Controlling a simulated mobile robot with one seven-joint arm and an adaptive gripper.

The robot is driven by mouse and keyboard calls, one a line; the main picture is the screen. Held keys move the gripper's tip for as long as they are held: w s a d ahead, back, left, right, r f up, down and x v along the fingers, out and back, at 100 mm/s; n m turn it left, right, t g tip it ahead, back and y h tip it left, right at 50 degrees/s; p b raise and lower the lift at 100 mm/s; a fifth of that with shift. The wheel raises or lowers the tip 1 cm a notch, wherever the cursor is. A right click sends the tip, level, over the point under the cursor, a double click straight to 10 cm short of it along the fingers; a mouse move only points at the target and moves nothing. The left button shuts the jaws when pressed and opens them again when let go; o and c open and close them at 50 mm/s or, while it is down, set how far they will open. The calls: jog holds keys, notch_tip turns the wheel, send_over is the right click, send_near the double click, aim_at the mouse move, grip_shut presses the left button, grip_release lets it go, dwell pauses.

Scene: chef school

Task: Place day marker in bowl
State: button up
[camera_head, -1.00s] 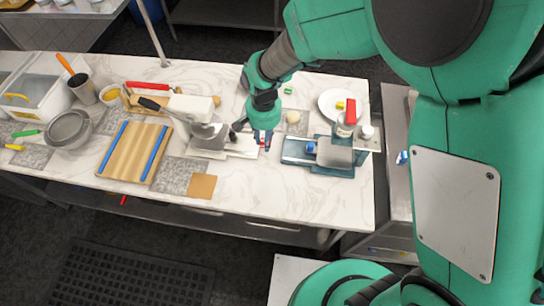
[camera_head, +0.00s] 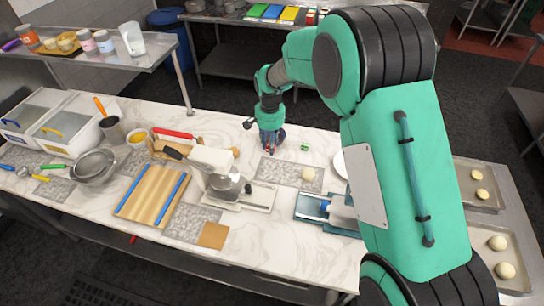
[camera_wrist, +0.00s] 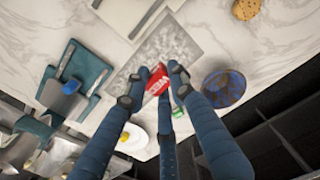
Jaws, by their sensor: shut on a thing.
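A small red day marker (camera_wrist: 155,83) with white lettering is between the fingertips of my gripper (camera_wrist: 158,88) in the wrist view. In the head view my gripper (camera_head: 270,148) is low over the back of the counter, and the marker is barely visible there. A blue patterned bowl (camera_wrist: 223,89) stands just right of my fingers in the wrist view. In the head view the dark blue bowl (camera_head: 281,136) is partly hidden behind my gripper. The marker appears beside the bowl, not over it; its height is unclear.
A small green block (camera_head: 305,147) lies right of my gripper.

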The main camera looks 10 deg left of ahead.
jog(key=w+a+f+p, duration=0.1)
jog(key=w+a, duration=0.1)
jog(key=w, duration=0.8)
jog(key=w+a+f+p, duration=0.1)
jog(key=w+a+p, duration=0.1)
jog(key=w, duration=0.8)
jog(key=shift+f, duration=0.15)
jog(key=shift+f+b, duration=1.25)
jog(key=shift+f, duration=4.1)
jog(key=o, duration=1)
